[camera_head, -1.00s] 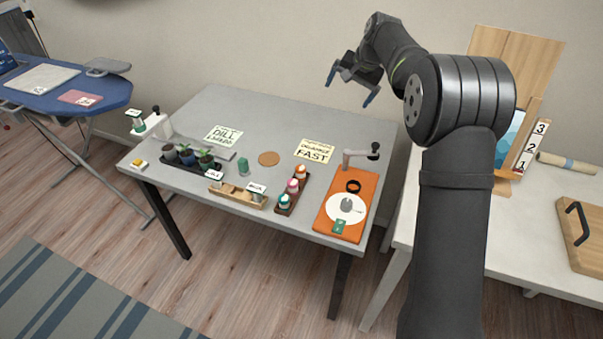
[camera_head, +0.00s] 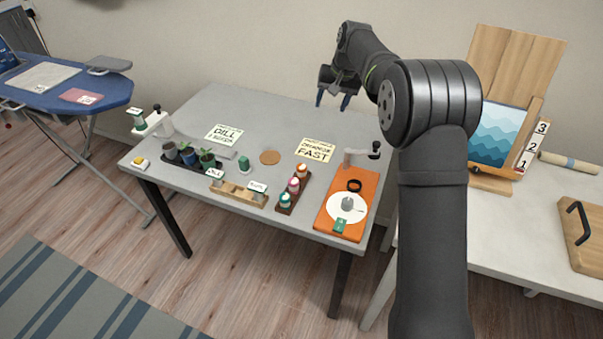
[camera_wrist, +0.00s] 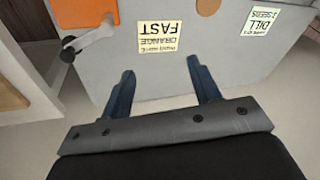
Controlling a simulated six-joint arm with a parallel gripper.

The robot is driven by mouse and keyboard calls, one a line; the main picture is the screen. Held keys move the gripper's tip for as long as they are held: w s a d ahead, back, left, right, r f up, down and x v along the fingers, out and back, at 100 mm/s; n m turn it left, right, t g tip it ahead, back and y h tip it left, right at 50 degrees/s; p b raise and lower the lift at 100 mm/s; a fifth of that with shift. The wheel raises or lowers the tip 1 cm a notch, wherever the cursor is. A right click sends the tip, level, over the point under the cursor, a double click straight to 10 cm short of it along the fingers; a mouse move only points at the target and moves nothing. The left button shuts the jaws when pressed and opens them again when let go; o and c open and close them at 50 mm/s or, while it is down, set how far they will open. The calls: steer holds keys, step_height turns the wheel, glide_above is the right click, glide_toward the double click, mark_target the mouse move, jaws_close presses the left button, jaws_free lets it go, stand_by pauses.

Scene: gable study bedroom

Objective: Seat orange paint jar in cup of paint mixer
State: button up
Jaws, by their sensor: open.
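The orange-topped paint jar (camera_head: 302,169) stands at the far end of a dark tray (camera_head: 286,206), behind a pink jar and a teal jar. The paint mixer (camera_head: 331,223) has an orange base, a white disc (camera_head: 347,208), a black ring (camera_head: 354,185) and a crank (camera_head: 363,153) at the back. I cannot tell if the black ring is its cup. My gripper (camera_head: 333,100) is open and empty above the back of the table, behind the "ORANGE FAST" card (camera_head: 314,149). The wrist view shows its spread fingers (camera_wrist: 163,85) with the grey tabletop beyond.
A wooden rack (camera_head: 238,193), a plant tray (camera_head: 180,166), a green block (camera_head: 244,164), a cork disc (camera_head: 270,157) and a "DILL" card (camera_head: 224,134) share the table. The table's back middle is clear. A side table with a picture (camera_head: 500,137) stands at right.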

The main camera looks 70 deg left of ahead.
steer(key=s+f+n+h, duration=0.3)
steer(key=s+f+n, duration=0.35)
steer(key=s, duration=0.25)
steer(key=n+t, duration=0.1)
glide_above(302, 167)
steer(key=f, duration=1.1)
steer(key=shift+s+a+f, duration=0.15)
steer(key=shift+s+a, duration=0.05)
steer(key=shift+w+d+f, duration=0.1)
steer(key=shift+f, duration=1.3)
steer(key=shift+w+f, duration=0.1)
steer(key=shift+f, duration=1.25)
steer(key=c, duration=1.1)
